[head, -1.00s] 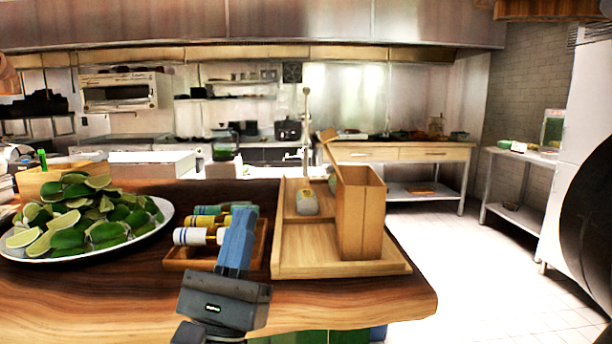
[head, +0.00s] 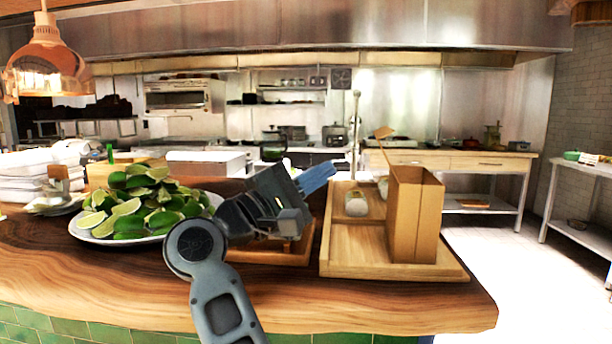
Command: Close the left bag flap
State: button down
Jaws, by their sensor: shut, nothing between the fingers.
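A tan paper bag (head: 416,222) stands upright on the right part of a wooden tray (head: 440,272). Its left flap (head: 384,134) sticks up and out to the left from the top edge. My gripper (head: 326,176) is left of the bag, its blue fingers shut and pointing right towards it. The fingers are apart from the bag and lower than the flap. A pale round item (head: 356,204) sits on the tray left of the bag.
A plate of limes (head: 140,205) stands on the wooden counter (head: 90,290) to the left. A small wooden tray (head: 270,258) is partly hidden behind my gripper. A copper lamp (head: 46,62) hangs at the upper left. Floor is clear beyond the counter's right end.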

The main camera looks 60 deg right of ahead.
jog(key=s+d+r+p, duration=0.3)
jog(key=s+d, duration=0.2)
jog(key=shift+r, duration=0.2)
